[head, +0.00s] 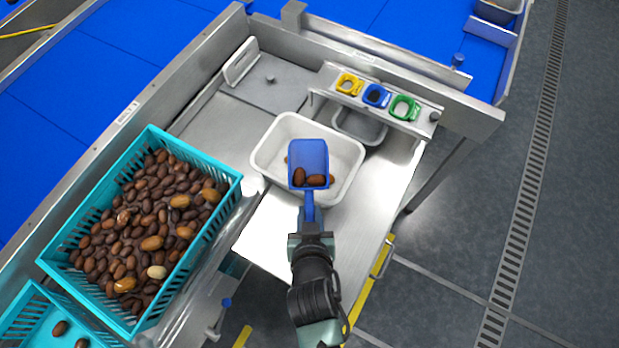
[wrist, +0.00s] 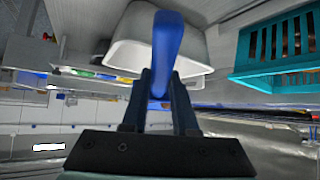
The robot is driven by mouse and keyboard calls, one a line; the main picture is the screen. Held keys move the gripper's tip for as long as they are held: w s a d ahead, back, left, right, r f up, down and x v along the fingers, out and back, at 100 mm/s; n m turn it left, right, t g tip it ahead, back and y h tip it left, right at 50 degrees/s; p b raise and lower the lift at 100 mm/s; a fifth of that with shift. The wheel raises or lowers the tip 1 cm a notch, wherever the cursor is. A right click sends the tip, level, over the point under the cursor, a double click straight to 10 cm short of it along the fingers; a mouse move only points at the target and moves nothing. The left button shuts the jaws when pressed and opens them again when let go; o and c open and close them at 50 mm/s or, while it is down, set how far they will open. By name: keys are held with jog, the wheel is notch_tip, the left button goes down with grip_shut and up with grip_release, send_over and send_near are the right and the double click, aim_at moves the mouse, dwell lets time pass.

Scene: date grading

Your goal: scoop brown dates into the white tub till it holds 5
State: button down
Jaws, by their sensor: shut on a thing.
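My gripper (head: 311,238) is shut on the handle of a blue scoop (head: 309,158); the handle also shows between the fingers in the wrist view (wrist: 166,50). The scoop is over the white tub (head: 347,158) on the steel bench. A few brown dates (head: 315,180) lie in the scoop near its handle end. A brown date shows at the scoop's left edge, seemingly inside the tub; the scoop hides part of the tub floor. A teal crate (head: 228,182) at the left holds many brown dates (head: 150,215), some lighter amber ones and a pale one.
A second teal crate (head: 40,308) with a few dates stands at the lower left. A rack with yellow, blue and green holders (head: 376,95) stands behind the tub, with a grey tray (head: 358,126) below it. The bench right of the tub is clear.

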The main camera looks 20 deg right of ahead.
jog(key=shift+r+g+p, duration=0.1)
jog(key=shift+g+p, duration=0.2)
jog(key=shift+p, duration=0.25)
